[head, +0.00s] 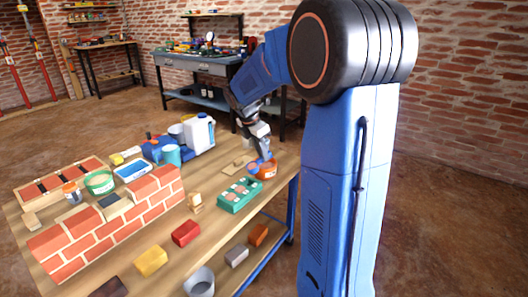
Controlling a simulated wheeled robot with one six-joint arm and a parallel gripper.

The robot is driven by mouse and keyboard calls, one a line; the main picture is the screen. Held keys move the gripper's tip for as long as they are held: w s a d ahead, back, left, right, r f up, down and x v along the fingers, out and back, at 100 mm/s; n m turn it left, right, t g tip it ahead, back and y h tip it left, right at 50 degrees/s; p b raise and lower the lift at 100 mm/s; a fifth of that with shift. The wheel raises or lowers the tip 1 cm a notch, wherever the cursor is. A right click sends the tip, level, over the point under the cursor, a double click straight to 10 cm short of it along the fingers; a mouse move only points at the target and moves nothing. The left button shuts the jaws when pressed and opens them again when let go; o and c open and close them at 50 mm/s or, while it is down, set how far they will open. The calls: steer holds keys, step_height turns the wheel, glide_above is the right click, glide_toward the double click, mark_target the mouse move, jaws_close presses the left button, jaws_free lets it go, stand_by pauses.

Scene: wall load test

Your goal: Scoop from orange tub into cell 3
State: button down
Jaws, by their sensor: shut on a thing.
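The orange tub (268,172) stands near the right edge of the wooden table. My gripper (262,154) is above it, pointing down. It is shut on a small blue scoop (253,168), whose lower end is at the tub's left rim. I cannot tell whether the scoop's tip is inside the tub or what it carries. The green tray with cells (238,207) lies just in front of the tub, to its lower left. Some of its cells show pinkish or pale contents. The cell numbers are too small to read.
A brick wall piece (110,232) fills the table's left. A red block (186,233), a yellow block (151,261) and a small wooden piece (195,202) lie in front.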

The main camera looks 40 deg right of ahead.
mark_target(259, 159)
steer(key=h, duration=0.1)
steer(key=a+h, duration=0.1)
steer(key=shift+a+f+h, duration=0.15)
steer(key=shift+f+h, duration=0.15)
steer(key=shift+h, duration=0.1)
steer(key=a+h, duration=0.1)
steer(key=h, duration=0.2)
steer(key=shift+a+f, duration=0.3)
steer(key=shift+a, duration=0.1)
steer(key=shift+s+a+r+h, duration=0.1)
steer(key=shift+a+h, duration=0.35)
steer(key=shift+h, duration=0.25)
steer(key=shift+a+r+h, duration=0.1)
steer(key=shift+a+h, duration=0.3)
steer(key=shift+h, duration=0.3)
steer(key=shift+r, duration=0.15)
steer(key=shift+r, duration=1.9)
steer(key=shift+f, duration=0.1)
